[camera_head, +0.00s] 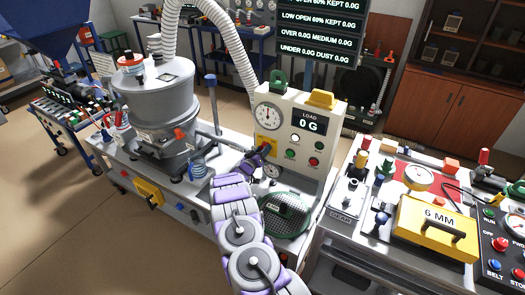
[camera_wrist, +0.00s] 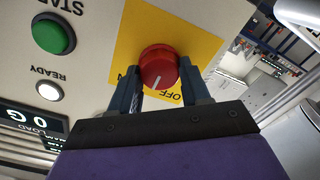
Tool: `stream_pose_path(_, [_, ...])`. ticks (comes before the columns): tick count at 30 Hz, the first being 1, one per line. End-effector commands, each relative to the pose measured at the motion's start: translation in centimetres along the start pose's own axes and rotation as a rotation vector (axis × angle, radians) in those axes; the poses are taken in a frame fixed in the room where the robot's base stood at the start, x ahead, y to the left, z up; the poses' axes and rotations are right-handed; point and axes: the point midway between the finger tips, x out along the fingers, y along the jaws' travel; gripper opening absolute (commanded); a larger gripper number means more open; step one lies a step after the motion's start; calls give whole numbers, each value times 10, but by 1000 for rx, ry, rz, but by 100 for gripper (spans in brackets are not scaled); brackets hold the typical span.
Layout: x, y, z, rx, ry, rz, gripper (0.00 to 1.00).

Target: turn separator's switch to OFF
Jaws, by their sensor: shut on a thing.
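The separator's switch is a round red knob (camera_wrist: 158,66) with a white pointer line, on a yellow plate (camera_wrist: 203,47). The wrist view is upside down. The line points down in that picture, just left of the upside-down word OFF; another label farther left is mostly hidden by a finger. My gripper (camera_wrist: 160,72) has one finger on each side of the knob and is shut on it. In the head view my gripper (camera_head: 262,151) is at the cream control box (camera_head: 297,105), in front of the yellow plate (camera_head: 266,144); the knob is hidden there.
The box carries a LOAD display (camera_head: 310,121) reading 0 G and a green START button (camera_wrist: 52,35). A grey separator drum (camera_head: 160,95) stands left of my arm, a round green mesh sieve (camera_head: 285,212) below the box. A yellow 6 MM case (camera_head: 435,228) lies right.

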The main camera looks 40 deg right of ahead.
Motion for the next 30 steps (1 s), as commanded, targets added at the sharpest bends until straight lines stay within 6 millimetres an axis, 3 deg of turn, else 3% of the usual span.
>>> stream_pose_path(15, [-2, -6, -1, -468, 4, -7, 16])
stream_pose_path(30, [-2, -8, -1, -703, 6, -9, 16])
